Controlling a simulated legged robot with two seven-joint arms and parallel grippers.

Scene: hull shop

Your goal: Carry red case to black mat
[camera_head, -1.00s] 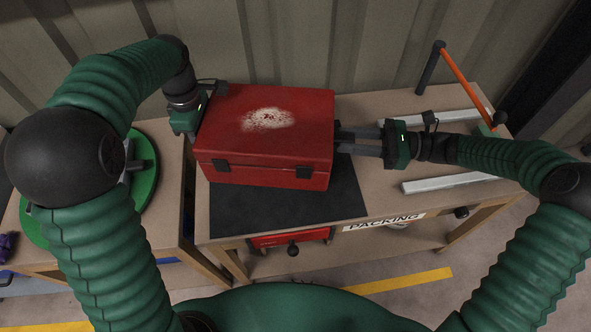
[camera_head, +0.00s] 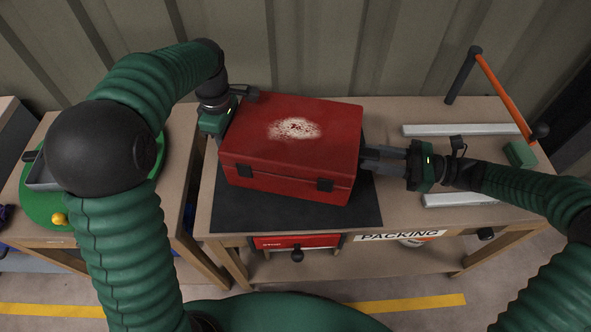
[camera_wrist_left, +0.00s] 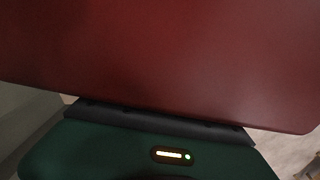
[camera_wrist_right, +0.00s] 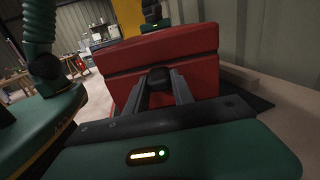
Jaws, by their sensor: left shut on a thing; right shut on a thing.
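The red case (camera_head: 290,145), with a worn pale patch on its lid and two dark latches, is between my grippers. It is over the black mat (camera_head: 290,213), which shows in front of it and at its left. I cannot tell whether its underside touches the mat. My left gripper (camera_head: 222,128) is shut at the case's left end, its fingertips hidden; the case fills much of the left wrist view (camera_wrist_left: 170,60). My right gripper (camera_head: 368,158) is shut on the right end, where the right wrist view shows its fingers at a dark handle (camera_wrist_right: 160,76).
The mat lies on a wooden bench (camera_head: 400,115) with a "PACKING" label (camera_head: 400,236). Pale bars (camera_head: 460,130), a green block (camera_head: 520,154) and an orange-handled tool (camera_head: 505,95) occupy its right side. A red drawer (camera_head: 297,242) is below. Another table with a green disc stands left.

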